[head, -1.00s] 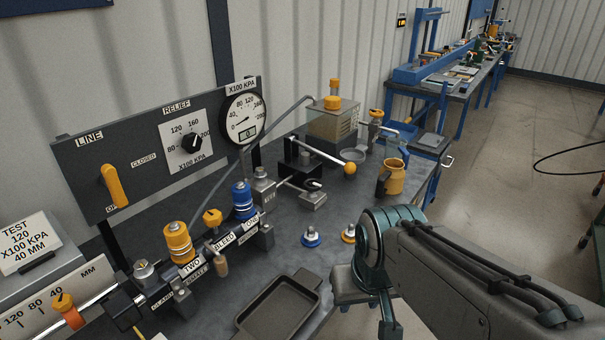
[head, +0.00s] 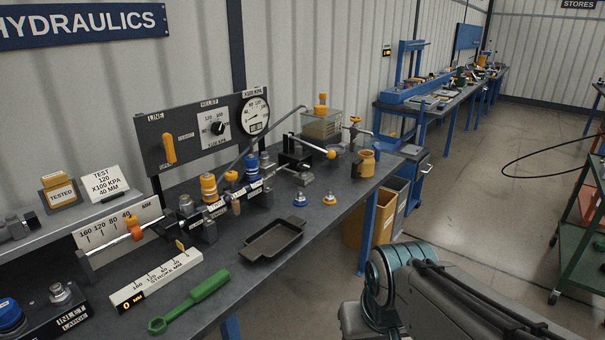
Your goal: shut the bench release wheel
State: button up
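The hand pump (head: 294,160) stands on the dark bench, its lever ending in a yellow ball (head: 331,153). A yellow-topped wheel (head: 355,119) sits on a post at the bench's far right end, behind the yellow jug (head: 367,160). No label marks either as the release wheel, and I cannot tell whether it is open or shut. My teal and grey arm enters at the lower right, in front of the bench edge. My gripper is not in view.
The line, relief and gauge panel (head: 202,131) stands at the back of the bench. A black tray (head: 273,241), a green wrench (head: 190,302) and couplers lie in front. A green cart (head: 582,229) is at right. The floor between is clear.

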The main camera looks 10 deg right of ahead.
aim_at(301, 166)
jog(key=z, duration=0.6)
jog(key=i, duration=0.5)
jog(key=z, duration=0.75)
jog(key=i, duration=0.9)
jog(key=u, duration=0.75)
jog(key=i, duration=0.85)
jog(key=u, duration=0.95)
